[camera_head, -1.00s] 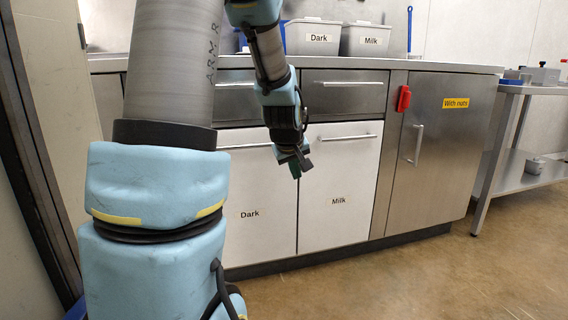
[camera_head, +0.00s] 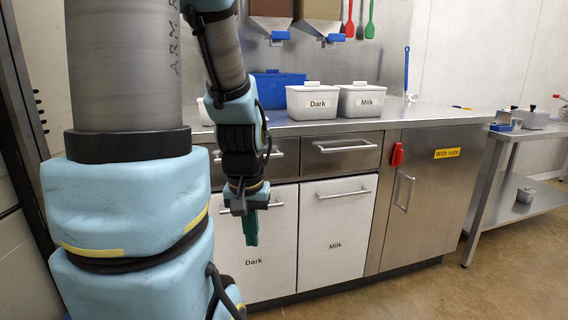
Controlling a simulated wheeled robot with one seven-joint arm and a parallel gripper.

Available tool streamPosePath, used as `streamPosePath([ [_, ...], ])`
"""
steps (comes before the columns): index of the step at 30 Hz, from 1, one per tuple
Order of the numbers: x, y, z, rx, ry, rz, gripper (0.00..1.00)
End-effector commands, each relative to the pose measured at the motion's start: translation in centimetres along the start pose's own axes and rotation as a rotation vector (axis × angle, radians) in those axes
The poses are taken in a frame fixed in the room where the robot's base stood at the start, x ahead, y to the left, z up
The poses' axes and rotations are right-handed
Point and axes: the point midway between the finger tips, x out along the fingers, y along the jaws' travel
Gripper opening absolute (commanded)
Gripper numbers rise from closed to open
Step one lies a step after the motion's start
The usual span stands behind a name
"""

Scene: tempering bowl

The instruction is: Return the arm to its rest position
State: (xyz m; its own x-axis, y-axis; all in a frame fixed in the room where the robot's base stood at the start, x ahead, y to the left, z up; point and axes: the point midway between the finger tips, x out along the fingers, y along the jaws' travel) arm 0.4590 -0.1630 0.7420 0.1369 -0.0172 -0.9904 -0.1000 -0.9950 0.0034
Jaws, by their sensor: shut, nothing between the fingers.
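My gripper (camera_head: 250,226) hangs at the end of my arm, fingers pointing down, in front of the white cabinet door labelled Dark (camera_head: 256,250). It is shut, and I see nothing held in it. My blue and grey arm fills the left of the view and bends over toward the counter front. The gripper is below the countertop level and apart from the floor.
The steel counter (camera_head: 430,117) carries white bins labelled Dark (camera_head: 313,103) and Milk (camera_head: 361,102) and a blue bin (camera_head: 277,88). Drawer and door handles jut out near the gripper. A side table (camera_head: 520,134) stands right. The floor (camera_head: 470,285) at front right is clear.

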Motion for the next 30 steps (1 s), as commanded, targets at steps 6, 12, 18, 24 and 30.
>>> streamPosePath([
  [6,-8.5,0.0,-1.2,0.0,0.0,0.0,0.0],
  [12,-14.5,0.1,-2.0,0.0,0.001,0.0,0.0],
  [18,-18.5,0.1,-2.6,0.0,0.0,0.0,0.0],
  [24,-19.5,0.1,-2.8,0.0,0.001,0.0,0.0],
  [30,-19.4,0.1,-2.7,0.0,0.001,0.0,0.0],
])
